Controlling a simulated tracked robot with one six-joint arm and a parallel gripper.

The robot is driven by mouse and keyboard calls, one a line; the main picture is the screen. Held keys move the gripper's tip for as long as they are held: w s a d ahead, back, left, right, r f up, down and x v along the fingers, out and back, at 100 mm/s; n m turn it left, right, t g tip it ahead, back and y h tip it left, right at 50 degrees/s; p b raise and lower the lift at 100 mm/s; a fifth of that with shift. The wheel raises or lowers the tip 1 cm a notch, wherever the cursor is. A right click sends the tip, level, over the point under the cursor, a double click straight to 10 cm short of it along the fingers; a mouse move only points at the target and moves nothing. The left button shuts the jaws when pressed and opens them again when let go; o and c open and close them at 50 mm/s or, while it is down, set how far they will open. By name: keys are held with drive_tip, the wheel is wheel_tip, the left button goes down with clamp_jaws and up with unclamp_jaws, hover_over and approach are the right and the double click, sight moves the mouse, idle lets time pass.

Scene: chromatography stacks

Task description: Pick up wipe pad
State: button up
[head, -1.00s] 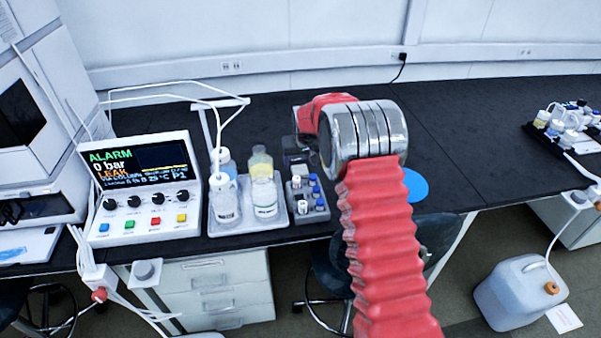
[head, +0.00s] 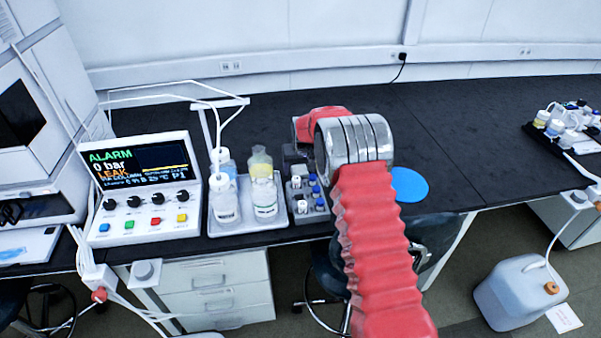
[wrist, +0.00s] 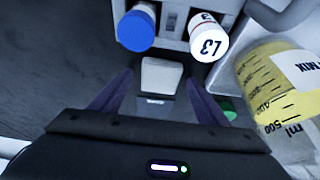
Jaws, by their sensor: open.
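A small pale block-shaped pad, which looks like the wipe pad (wrist: 162,74), shows in the wrist view between and just ahead of my fingertips. A dark grey piece (wrist: 156,107) lies on the near side of it. My gripper (wrist: 160,80) is open, with one dark finger to each side of the pad. I cannot tell how far above the pad the fingertips are. In the head view my red arm hides the pad, and only a dark part of the gripper shows left of the arm.
A vial rack (head: 307,208) with blue and white caps stands close ahead of the gripper. A bottle tray (head: 247,227) is beside it. A control box (head: 140,190) stands at left. A blue disc (head: 409,184) lies right of my arm.

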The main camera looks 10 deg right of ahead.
sight(300, 171)
drive_tip(key=shift+c, duration=0.2)
drive_tip(key=c, duration=1.1)
wheel_tip(300, 171, up, 10)
drive_tip(key=shift+r, duration=0.1)
idle(0.6)
